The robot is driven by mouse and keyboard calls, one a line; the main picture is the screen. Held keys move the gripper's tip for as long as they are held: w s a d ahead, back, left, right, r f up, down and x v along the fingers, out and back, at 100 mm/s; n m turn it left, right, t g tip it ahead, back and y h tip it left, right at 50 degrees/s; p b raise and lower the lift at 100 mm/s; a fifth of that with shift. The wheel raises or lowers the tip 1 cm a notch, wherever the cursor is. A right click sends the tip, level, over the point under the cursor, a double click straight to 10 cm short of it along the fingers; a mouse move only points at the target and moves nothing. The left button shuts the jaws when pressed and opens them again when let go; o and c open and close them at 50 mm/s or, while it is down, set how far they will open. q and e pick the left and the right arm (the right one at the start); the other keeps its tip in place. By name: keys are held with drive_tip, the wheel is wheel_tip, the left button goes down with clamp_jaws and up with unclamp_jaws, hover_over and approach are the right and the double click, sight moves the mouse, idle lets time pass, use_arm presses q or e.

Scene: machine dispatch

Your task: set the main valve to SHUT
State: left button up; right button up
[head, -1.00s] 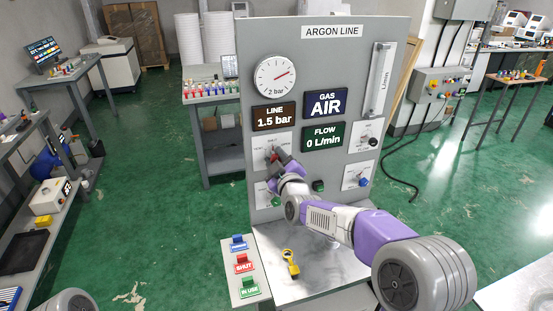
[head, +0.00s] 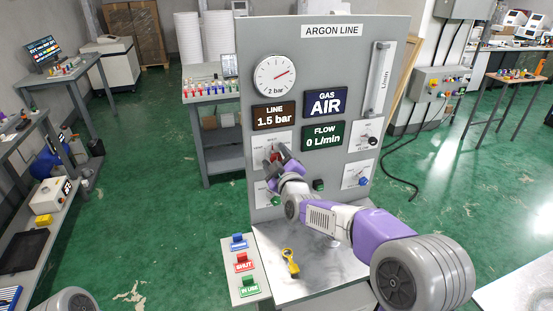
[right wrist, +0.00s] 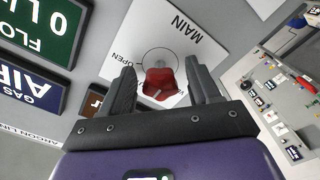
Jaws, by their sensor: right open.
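The main valve is a red knob (right wrist: 160,85) on a white plate (right wrist: 165,35) lettered MAIN in the right wrist view. OPEN shows at the plate's left there, and the fingers and knob hide part of the other lettering. In the head view the plate (head: 285,137) sits on the panel's left, below the LINE display. My right gripper (head: 277,160) is at the knob. In the right wrist view the right gripper (right wrist: 163,88) is open, one finger on each side of the knob, with gaps visible. My left gripper is out of view.
The grey ARGON LINE panel (head: 350,60) carries a gauge (head: 275,75), displays and other knobs close to the valve. Blue, red SHUT and green IN USE tags (head: 243,262) lie on a side shelf. A yellow-and-black item (head: 290,262) lies on the metal bench top (head: 320,262).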

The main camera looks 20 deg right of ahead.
drive_tip(key=s, duration=0.7)
drive_tip(key=shift+s, duration=0.3)
drive_tip(key=shift+d, duration=0.1)
